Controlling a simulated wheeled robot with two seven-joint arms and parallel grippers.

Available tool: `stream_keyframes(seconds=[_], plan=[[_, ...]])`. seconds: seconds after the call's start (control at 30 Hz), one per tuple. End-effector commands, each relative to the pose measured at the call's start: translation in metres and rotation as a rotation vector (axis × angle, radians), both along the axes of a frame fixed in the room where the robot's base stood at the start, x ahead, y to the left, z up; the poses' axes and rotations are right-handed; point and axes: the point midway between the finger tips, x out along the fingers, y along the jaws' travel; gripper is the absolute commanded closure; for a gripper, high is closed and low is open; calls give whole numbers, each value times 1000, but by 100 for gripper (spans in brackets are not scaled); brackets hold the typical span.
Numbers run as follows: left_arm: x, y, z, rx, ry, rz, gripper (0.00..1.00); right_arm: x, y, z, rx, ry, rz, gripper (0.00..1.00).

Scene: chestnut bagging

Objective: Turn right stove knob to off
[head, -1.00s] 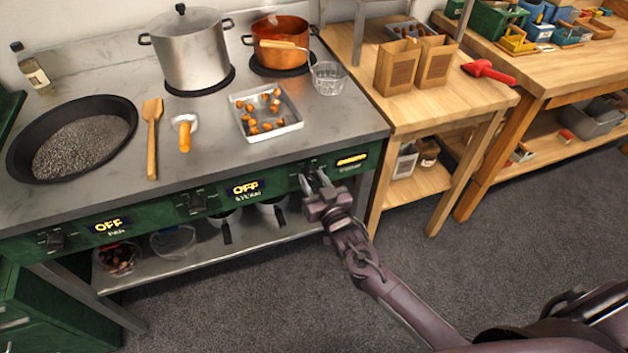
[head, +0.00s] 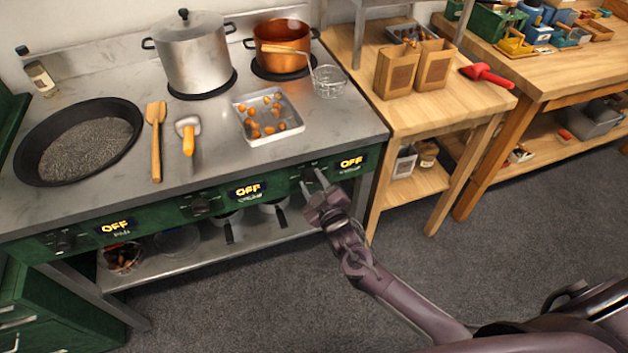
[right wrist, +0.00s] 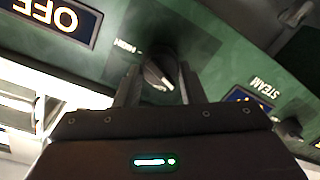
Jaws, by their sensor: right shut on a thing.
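The right stove knob (right wrist: 159,74) is a dark round knob with a pale pointer, on the green front panel. In the right wrist view it sits between the two fingers of my right gripper (right wrist: 157,84), which is shut on it. In the head view my right gripper (head: 314,182) reaches the panel at its right end and mostly hides that knob. The right display (head: 351,162) reads OFF, and it also shows in the right wrist view (right wrist: 58,17). My left gripper is not in view.
The middle knob (head: 200,205) and left knob (head: 63,242) sit by displays that read OFF. On the stove are a steel pot (head: 192,60), a copper pot (head: 281,50), a tray of chestnuts (head: 277,138) and a black pan (head: 30,165). A wooden table (head: 440,115) stands at right.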

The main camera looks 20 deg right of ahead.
Motion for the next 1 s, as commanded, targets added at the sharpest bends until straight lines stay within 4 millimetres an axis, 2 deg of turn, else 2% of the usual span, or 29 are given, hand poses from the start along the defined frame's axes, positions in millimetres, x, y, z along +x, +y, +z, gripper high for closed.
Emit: stream_keyframes(seconds=[0.43, 1.0], plan=[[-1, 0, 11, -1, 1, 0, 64, 0, 2, 0, -315, -10, 3, 87], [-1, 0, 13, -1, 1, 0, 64, 0, 2, -1, -406, -12, 1, 87]])
